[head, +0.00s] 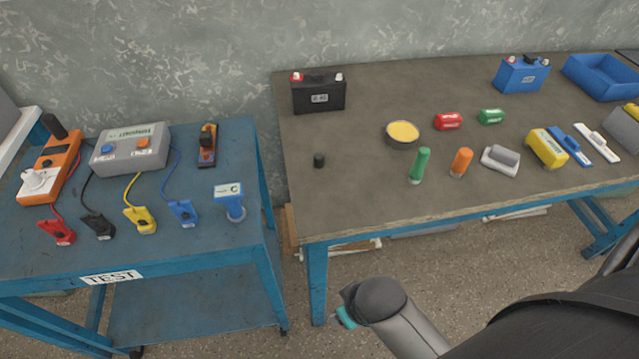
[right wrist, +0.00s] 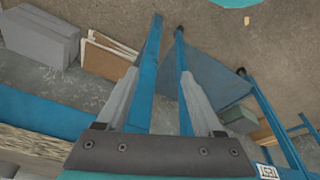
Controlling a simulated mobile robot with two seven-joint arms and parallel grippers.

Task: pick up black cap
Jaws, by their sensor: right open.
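The black cap (head: 319,160) is a small dark cylinder standing on the left part of the brown worktable (head: 370,190), in front of a black battery (head: 318,97). My right arm comes in from the lower right of the head view, and its wrist is in front of the table's near edge, away from the cap. My right gripper (right wrist: 160,75) shows in the right wrist view with its two grey fingers apart and nothing between them. The cap does not show in that view. My left gripper is not in view.
A blue TEST cart (head: 190,265) with meters and coloured clips stands left of the table. Right of the cap are a yellow-topped round tin (head: 402,134), a green cylinder (head: 420,165) and an orange cylinder (head: 461,162). The tabletop around the cap is clear.

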